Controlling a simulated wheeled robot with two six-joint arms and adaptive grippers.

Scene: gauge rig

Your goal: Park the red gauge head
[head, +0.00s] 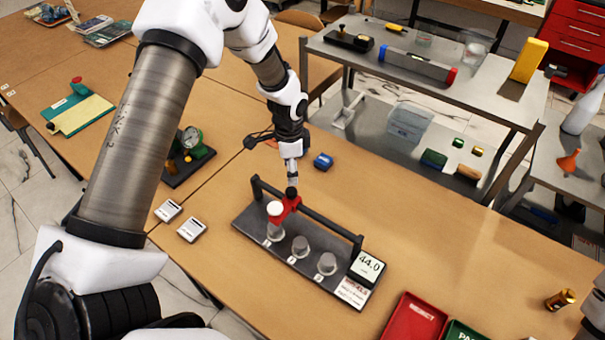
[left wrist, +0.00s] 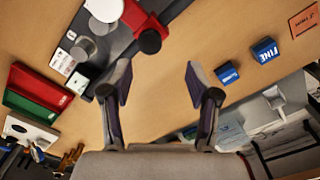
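The red gauge head (head: 292,202) sits on the dark rail (head: 325,222) of the gauge rig, at its left end, beside a white-topped post (head: 275,212). A black knob (head: 291,191) sticks out of the head. In the left wrist view the red head (left wrist: 140,18) and black knob (left wrist: 150,41) lie just beyond my fingertips. My left gripper (head: 291,172) is above the knob, pointing down. Its fingers (left wrist: 158,80) are spread with nothing between them. My right gripper is not in view.
The rig's display (head: 368,265) reads 44.0. Two grey posts (head: 300,246) stand on the base. A blue block (head: 322,161) lies behind the rig. A red REJECT tray (head: 415,318) and green tray (head: 462,332) are front right. Two white tags (head: 191,229) lie left.

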